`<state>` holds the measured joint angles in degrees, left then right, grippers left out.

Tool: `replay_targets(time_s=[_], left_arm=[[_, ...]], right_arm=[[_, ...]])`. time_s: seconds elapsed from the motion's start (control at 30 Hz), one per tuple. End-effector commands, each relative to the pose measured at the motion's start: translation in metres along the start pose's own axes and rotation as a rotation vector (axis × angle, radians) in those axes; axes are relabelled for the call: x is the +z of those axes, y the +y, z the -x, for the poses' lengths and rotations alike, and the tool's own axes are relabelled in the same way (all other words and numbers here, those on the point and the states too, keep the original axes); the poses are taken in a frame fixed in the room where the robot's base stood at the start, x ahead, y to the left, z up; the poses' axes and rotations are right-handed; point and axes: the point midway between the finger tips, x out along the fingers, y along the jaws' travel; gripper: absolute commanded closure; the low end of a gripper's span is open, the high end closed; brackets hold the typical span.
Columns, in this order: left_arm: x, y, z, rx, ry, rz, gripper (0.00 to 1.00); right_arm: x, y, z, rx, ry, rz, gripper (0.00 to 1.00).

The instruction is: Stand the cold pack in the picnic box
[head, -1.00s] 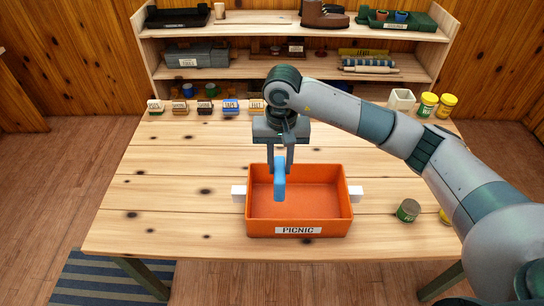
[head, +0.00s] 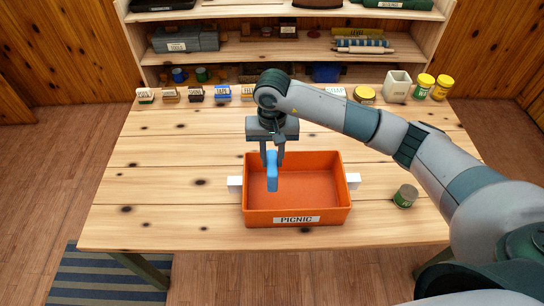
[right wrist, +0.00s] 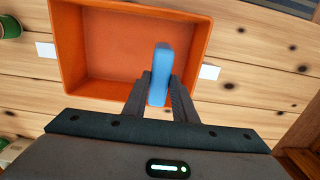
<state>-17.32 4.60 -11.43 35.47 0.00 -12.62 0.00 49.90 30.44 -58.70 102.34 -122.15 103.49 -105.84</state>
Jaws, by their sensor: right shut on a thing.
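The cold pack (head: 272,172) is a blue slab, held upright by my right gripper (head: 272,160), which is shut on it. It hangs over the left part of the orange picnic box (head: 297,218), labelled PICNIC, on the table. In the right wrist view the cold pack (right wrist: 160,75) sits between the two dark fingers (right wrist: 160,95), over one side of the box (right wrist: 110,45). I cannot tell whether its lower edge touches the box floor. The rest of the box is empty. My left gripper is not in view.
White handles (head: 235,184) stick out at both sides of the box. A green can (head: 405,196) stands to its right. Several small labelled holders (head: 196,94) line the back edge, with a cream pot (head: 397,86) and yellow-lidded jars (head: 424,84) at back right. The left tabletop is clear.

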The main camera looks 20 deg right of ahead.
Motion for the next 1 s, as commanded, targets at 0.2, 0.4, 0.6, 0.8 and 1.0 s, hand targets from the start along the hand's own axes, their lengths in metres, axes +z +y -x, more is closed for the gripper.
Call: replay_targets(time_s=[0.2,0.4,0.6,0.8,1.0], left_arm=[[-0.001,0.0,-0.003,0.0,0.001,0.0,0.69],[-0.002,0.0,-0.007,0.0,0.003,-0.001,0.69],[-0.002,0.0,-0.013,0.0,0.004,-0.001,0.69],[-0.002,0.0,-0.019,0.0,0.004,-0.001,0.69],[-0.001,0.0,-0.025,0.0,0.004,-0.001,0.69]], right_arm=[[0.0,0.0,-0.008,-0.001,-0.001,0.0,0.88],[0.001,0.0,-0.025,-0.001,-0.002,-0.001,0.88],[0.001,0.0,-0.044,-0.001,-0.002,0.0,0.88],[0.0,0.0,-0.064,0.0,-0.002,-0.001,0.88],[0.001,0.0,-0.083,-0.001,-0.001,-0.001,0.88]])
